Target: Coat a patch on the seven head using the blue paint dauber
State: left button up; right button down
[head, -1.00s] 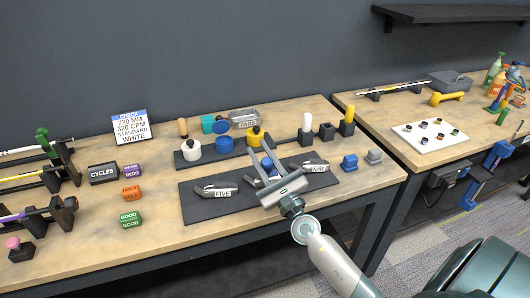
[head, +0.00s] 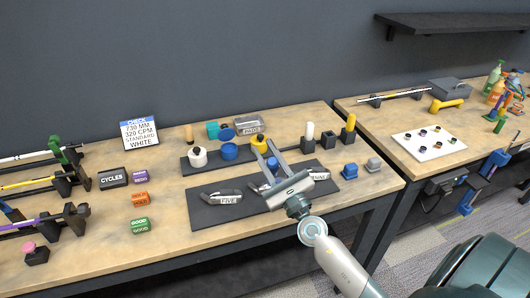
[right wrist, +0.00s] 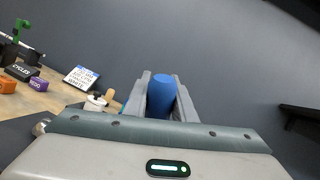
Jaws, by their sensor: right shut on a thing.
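My right gripper (head: 266,152) is shut on the blue paint dauber (head: 272,164), over the dark mat (head: 210,216). In the right wrist view the dauber (right wrist: 161,97) stands between the two fingers. On the mat, a grey club head labelled FIVE (head: 222,197) lies to the left. Another grey head (head: 318,174) lies to the right, its label partly covered by my gripper and too small to read surely. My gripper hides the mat's middle, so I cannot tell which is the seven head. My left gripper is not in view.
Behind the mat a dark strip holds a white pot (head: 198,158), a blue pot (head: 228,152) and a yellow pot (head: 259,146). White (head: 309,131) and yellow (head: 349,128) upright daubers stand at right.

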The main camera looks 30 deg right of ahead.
jog(key=shift+r, duration=0.15)
jog(key=shift+s+r+p, duration=0.25)
jog(key=shift+r+p, duration=0.45)
jog(key=shift+s+r+p, duration=0.25)
jog(key=shift+r+p, duration=0.4)
jog(key=shift+p, duration=0.05)
jog(key=shift+f, duration=0.2)
notch_tip(320, 180, down, 6)
jog(key=w+b, duration=0.2)
jog(key=b, duration=0.4)
jog(key=shift+w+d+f+b, duration=0.1)
jog(key=shift+w+f+b, duration=0.1)
jog(key=shift+f+b, duration=0.35)
jog(key=shift+w+d+f+b, duration=0.1)
jog(key=shift+w+f+b, duration=0.1)
jog(key=shift+f+b, duration=0.35)
dwell(1.0)
jog(key=shift+d, duration=0.1)
